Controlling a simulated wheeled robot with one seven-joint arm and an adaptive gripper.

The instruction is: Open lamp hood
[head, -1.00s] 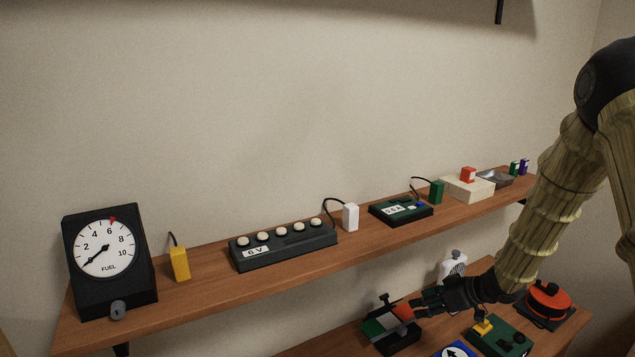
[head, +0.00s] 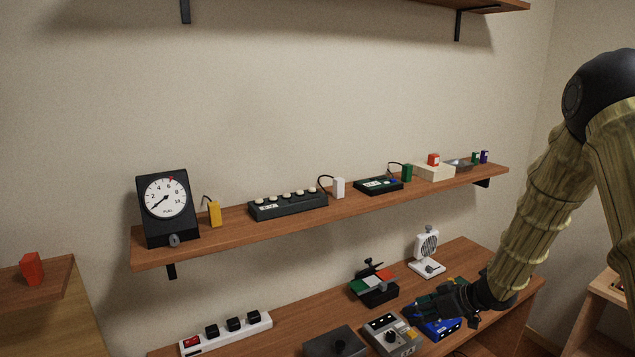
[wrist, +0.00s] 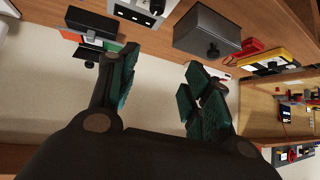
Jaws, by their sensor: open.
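A dark grey box with a black knob (head: 335,343) stands at the front edge of the lower wooden shelf; it may be the lamp hood, but I cannot be sure. In the wrist view the grey box (wrist: 205,32) is at top centre, beyond my fingertips and apart from them. My gripper (head: 413,309) is over the lower shelf, to the right of the box in the head view. In the wrist view my gripper (wrist: 160,88) has its two fingers spread with nothing between them. No lamp is visible under the box.
A grey panel (head: 391,334) and a blue panel (head: 437,328) lie near my gripper. A green, white and red device (head: 373,284), a white fan (head: 427,250) and a white switch strip (head: 226,333) stand on the lower shelf. The upper shelf (head: 225,232) overhangs behind.

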